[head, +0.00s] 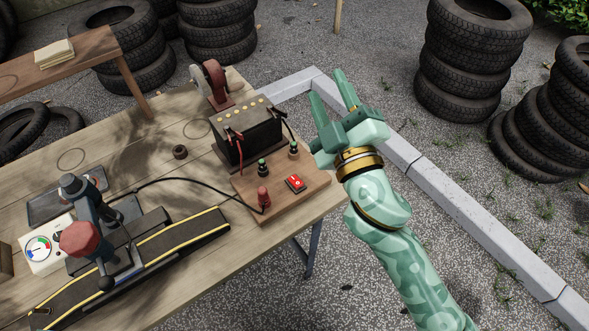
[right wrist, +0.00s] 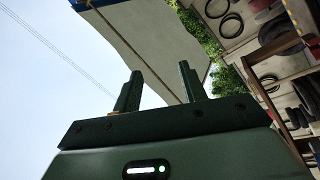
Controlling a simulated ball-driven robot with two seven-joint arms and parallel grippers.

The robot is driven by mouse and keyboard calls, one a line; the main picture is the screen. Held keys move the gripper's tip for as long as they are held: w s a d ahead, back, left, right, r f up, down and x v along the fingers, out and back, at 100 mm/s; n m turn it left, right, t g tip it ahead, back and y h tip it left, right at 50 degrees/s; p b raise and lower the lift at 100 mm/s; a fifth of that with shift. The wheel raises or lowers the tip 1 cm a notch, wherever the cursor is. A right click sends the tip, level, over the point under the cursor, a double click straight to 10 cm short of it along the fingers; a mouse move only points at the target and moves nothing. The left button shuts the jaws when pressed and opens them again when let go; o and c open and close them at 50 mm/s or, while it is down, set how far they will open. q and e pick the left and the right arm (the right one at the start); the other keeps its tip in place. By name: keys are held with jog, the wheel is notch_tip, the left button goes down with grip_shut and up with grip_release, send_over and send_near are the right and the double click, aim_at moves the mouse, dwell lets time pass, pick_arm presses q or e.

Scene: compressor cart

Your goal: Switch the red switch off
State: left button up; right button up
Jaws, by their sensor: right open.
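The red switch (head: 295,183) is a small red rocker on a wooden board (head: 250,210) at the right end of the workbench, in the head view. Which way the rocker is tipped is too small to tell. My right gripper (head: 331,92) is open and empty, above and to the right of the switch, past the bench edge, with its fingers pointing up and away. In the right wrist view its two fingers (right wrist: 158,88) stand apart against sky and an awning, with nothing between them. My left gripper is not in view.
A black battery (head: 246,135) stands behind the board. Tyre stacks (head: 472,60) and a kerb (head: 440,190) lie beyond.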

jog(key=s+a+r+n+g+y, duration=0.4)
jog(key=a+r+n+g+y, duration=0.4)
jog(key=a+n+y, duration=0.55)
jog(key=s+a+n+g+y, duration=0.3)
jog(key=s+a+n+g, duration=0.3)
jog(key=n+g, duration=0.4)
jog(key=n+g+h, duration=0.2)
jog(key=n+h, duration=0.3)
jog(key=h, duration=1.8)
send_over(292, 178)
notch_tip(292, 178, down, 14)
notch_tip(292, 178, down, 16)
jog(key=b, duration=0.4)
jog(key=shift+r, duration=0.15)
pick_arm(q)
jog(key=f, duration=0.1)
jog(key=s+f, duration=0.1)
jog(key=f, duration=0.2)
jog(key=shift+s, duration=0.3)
